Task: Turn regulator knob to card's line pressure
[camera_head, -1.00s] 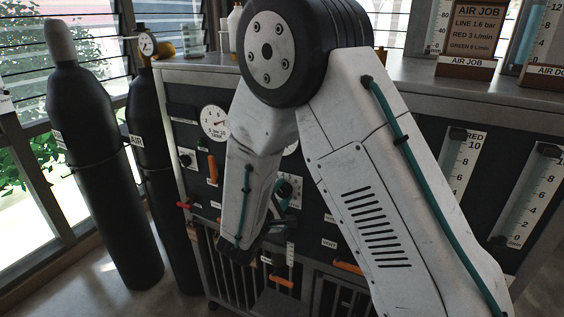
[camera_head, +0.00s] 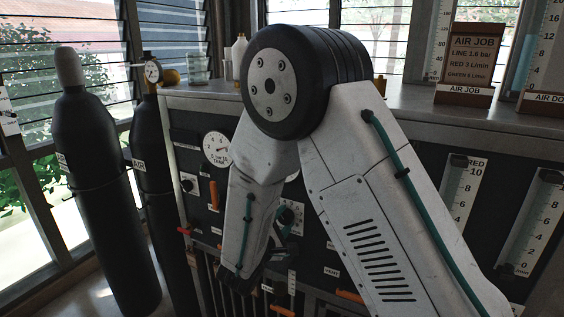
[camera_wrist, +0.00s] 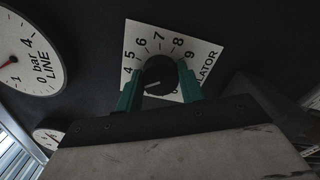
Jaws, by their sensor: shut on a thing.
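The regulator knob (camera_wrist: 158,74) is black and round, on a white numbered plate (camera_wrist: 181,40) in the wrist view. My gripper (camera_wrist: 159,86) has its two teal fingers shut on the knob's sides. The knob's white mark points down and left, near the left finger. Part of the plate is hidden behind the gripper. The line gauge (camera_wrist: 38,55) is cut off at the left, with part of a red needle showing; it also shows in the head view (camera_head: 216,150). The AIR JOB card (camera_head: 474,57) gives a line pressure in small print, which looks like 1.6 or 1.8 bar.
Two dark cylinders (camera_head: 100,190) stand left of the bench. Orange levers (camera_head: 213,195) and flow tubes (camera_head: 460,195) are on the dark panel. A small gauge (camera_wrist: 47,137) is below the line gauge. My arm hides the panel's middle in the head view.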

